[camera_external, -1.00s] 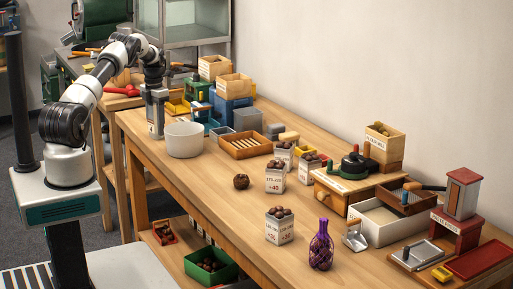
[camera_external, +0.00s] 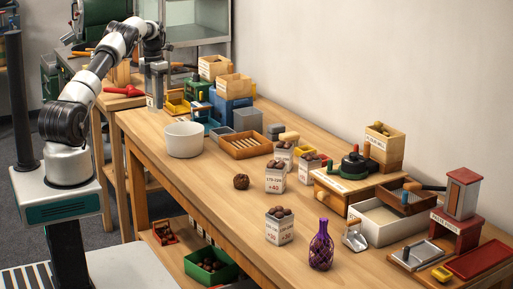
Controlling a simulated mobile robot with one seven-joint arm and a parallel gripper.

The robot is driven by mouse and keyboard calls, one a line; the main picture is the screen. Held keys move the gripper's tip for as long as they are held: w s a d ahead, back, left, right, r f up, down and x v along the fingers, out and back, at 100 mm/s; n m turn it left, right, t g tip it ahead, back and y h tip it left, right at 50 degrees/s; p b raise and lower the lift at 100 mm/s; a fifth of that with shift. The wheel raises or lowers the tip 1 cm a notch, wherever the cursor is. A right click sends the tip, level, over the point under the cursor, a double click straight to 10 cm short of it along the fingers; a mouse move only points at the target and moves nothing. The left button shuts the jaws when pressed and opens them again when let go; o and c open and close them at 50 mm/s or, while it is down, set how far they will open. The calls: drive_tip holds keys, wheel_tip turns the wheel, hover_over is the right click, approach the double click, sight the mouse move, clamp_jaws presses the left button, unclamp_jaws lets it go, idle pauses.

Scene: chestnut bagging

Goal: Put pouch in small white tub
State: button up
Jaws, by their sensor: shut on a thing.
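The small white tub (camera_external: 184,141) stands upright on the near left end of the long wooden table, and no pouch shows above its rim. My gripper (camera_external: 153,96) is up and to the left of the tub, apart from it, with the fingers pointing down. It is shut on a small pale pouch (camera_external: 151,103) with a dark mark, held low between the fingers. The pouch is small in the picture and partly hidden by the fingers.
Wooden crates (camera_external: 234,86), a blue bin (camera_external: 230,108) and a slatted wooden tray (camera_external: 246,146) stand right of the tub. Labelled chestnut cartons (camera_external: 279,228), a loose brown ball (camera_external: 241,181) and a purple net bag (camera_external: 321,247) are farther right.

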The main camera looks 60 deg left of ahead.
drive_tip(key=shift+r, duration=0.1)
wheel_tip(320, 180, up, 5)
drive_tip(key=m+p, duration=0.1)
drive_tip(key=p, duration=0.5)
hover_over(184, 133)
drive_tip(key=s+a, duration=0.3)
drive_tip(key=a, duration=0.1)
drive_tip(key=d+r+m+p, duration=0.2)
drive_tip(key=d+p, duration=0.3)
drive_tip(key=d, duration=0.5)
drive_tip(key=shift+w+a+f+b, duration=0.15)
drive_tip(key=shift+f+b, duration=1.65)
drive_tip(key=shift+f, duration=2.1)
drive_tip(key=shift+w+d+f+b, duration=0.15)
drive_tip(key=shift+f+b, duration=1.65)
drive_tip(key=shift+f, duration=2.05)
drive_tip(key=shift+a, duration=0.1)
drive_tip(key=o, duration=1.1)
drive_tip(key=shift+o, duration=0.2)
